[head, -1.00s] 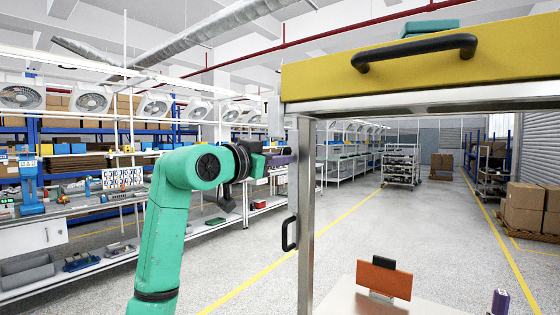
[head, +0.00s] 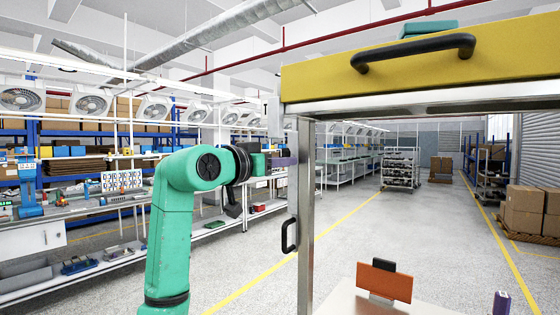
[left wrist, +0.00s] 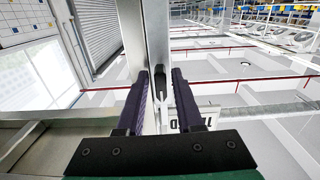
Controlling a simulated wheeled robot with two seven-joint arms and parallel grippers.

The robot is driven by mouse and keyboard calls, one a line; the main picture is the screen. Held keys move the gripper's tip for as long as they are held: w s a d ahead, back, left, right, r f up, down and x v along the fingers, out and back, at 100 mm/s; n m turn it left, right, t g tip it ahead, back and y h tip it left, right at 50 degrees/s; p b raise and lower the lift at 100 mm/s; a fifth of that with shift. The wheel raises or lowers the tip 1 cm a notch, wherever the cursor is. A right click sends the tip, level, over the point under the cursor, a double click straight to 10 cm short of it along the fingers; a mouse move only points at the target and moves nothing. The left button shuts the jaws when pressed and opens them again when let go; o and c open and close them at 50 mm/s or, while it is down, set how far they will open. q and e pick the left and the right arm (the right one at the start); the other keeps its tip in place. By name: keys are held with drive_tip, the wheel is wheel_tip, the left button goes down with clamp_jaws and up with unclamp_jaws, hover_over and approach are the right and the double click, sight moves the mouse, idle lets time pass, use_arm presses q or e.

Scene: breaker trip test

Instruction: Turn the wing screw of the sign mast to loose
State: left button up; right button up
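My left gripper (head: 284,160) reaches right, its purple fingers beside the steel post of the yellow-topped frame; the post partly hides the tips. The left wrist view shows the two purple fingers (left wrist: 160,85) apart, with a clear gap between them. A small dark rounded part (left wrist: 158,74), perhaps the wing screw, shows in the gap near the fingertips; I cannot tell whether a finger touches it. A pale upright bar (head: 275,117), likely the sign mast, stands above the gripper. A white plate with black lettering (left wrist: 203,112) lies behind the right finger.
The yellow top (head: 420,62) with a black handle and its steel post (head: 305,220) stand close at the right. A long workbench (head: 90,213) lines the left.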

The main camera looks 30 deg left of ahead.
use_arm(q)
drive_tip(key=shift+r, duration=0.1)
drive_tip(key=shift+s, duration=0.15)
drive_tip(key=s+a+b, duration=0.2)
drive_tip(key=s+b, duration=0.2)
drive_tip(key=s, duration=1)
drive_tip(key=shift+s+b, duration=0.15)
drive_tip(key=shift+b, duration=0.2)
